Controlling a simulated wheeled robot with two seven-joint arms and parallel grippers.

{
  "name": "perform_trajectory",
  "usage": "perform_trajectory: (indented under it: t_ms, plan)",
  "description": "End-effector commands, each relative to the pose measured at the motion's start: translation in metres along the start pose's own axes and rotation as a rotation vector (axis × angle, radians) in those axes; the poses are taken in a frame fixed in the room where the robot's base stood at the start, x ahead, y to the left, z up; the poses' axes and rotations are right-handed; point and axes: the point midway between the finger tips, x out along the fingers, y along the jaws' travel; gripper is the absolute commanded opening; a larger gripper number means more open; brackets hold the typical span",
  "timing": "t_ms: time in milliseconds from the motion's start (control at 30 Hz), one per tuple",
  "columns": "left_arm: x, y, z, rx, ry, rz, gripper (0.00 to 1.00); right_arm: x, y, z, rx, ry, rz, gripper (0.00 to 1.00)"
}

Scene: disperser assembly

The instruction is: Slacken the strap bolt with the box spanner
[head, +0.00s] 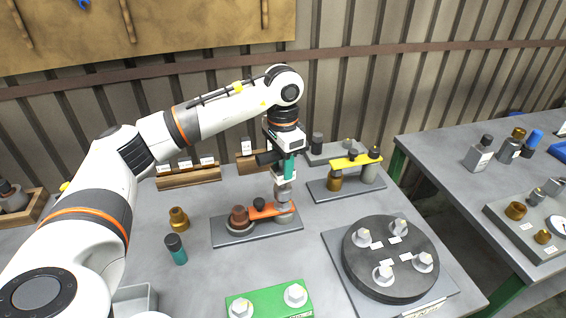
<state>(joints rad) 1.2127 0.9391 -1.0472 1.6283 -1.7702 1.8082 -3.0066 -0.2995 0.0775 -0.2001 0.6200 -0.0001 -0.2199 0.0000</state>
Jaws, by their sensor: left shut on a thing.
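My left gripper (280,172) comes down from above and is shut on the box spanner, whose teal handle (289,166) shows between the fingers. The spanner's metal lower part (283,194) points down, upright, over the right end of the orange strap (260,210). The strap bolt is hidden under the spanner; I cannot tell whether the socket is fully seated on it. The strap lies across a grey base plate (236,239), with a brown cylindrical part (239,217) at its left end and a dark knob (259,203) near its middle. My right gripper is out of view.
A yellow strap (353,162) on another plate stands behind right. A black disc with several bolts (390,285) is front right, a green block (268,304) in front. A brass fitting (178,218) and a teal bottle (176,249) stand left. A second table is at right.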

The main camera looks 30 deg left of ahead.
Motion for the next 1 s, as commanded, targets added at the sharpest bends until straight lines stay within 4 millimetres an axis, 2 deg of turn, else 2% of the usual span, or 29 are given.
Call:
perform_trajectory:
  t_ms: [367, 1000]
  plan:
    - [0.000, 0.000, 0.001, 0.000, -0.003, 0.001, 0.03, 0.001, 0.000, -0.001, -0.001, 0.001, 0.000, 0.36]
    - [0.019, 0.000, 0.001, 0.000, -0.003, 0.001, 0.03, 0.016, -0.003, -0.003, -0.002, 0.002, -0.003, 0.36]
